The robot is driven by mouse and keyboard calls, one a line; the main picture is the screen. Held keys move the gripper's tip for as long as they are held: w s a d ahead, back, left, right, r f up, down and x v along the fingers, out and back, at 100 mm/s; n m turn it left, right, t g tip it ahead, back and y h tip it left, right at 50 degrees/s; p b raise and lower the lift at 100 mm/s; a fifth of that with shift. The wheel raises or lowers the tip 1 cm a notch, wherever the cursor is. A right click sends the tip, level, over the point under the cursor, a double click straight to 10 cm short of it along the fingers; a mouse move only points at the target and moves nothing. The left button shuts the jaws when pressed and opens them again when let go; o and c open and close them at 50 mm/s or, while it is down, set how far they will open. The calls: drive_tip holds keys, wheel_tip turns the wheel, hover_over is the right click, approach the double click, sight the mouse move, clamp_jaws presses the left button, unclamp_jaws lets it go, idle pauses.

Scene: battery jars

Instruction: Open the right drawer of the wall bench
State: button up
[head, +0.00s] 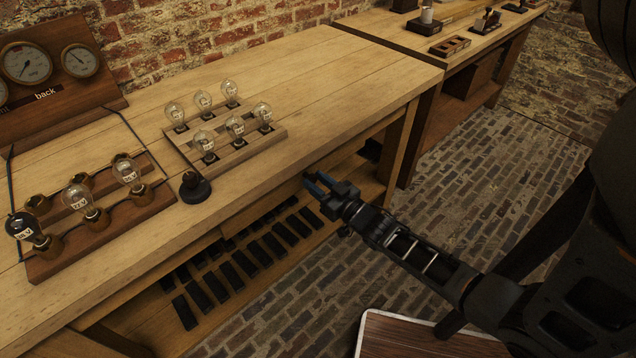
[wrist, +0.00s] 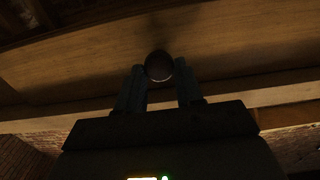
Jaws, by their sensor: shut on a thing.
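My gripper (head: 318,184) is at the front edge of the wooden wall bench (head: 330,80), toward its right end. In the wrist view my gripper (wrist: 160,88) has its two fingers on either side of a dark round knob (wrist: 159,66), shut on it. The knob is in front of a wooden drawer front (wrist: 80,62), which fills much of the wrist view. In the head view the knob and drawer front are hidden under the bench top and behind my fingers. I cannot tell from these frames whether the drawer stands out from the bench.
On the bench stand a rack of bulbs (head: 240,152), a second bulb board (head: 110,227), a dark round-based knob (head: 194,186) and a gauge panel (head: 50,68). Dark blocks (head: 230,277) line the lower shelf. The brick floor (head: 480,190) right of the bench is open.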

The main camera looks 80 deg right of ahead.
clamp_jaws()
drive_tip(key=v, duration=2.8)
drive_tip(key=shift+s+p, duration=0.2)
drive_tip(key=shift+p, duration=0.25)
drive_tip(key=shift+d, duration=0.1)
drive_tip(key=o, duration=1)
unclamp_jaws()
drive_tip(key=shift+c, duration=0.2)
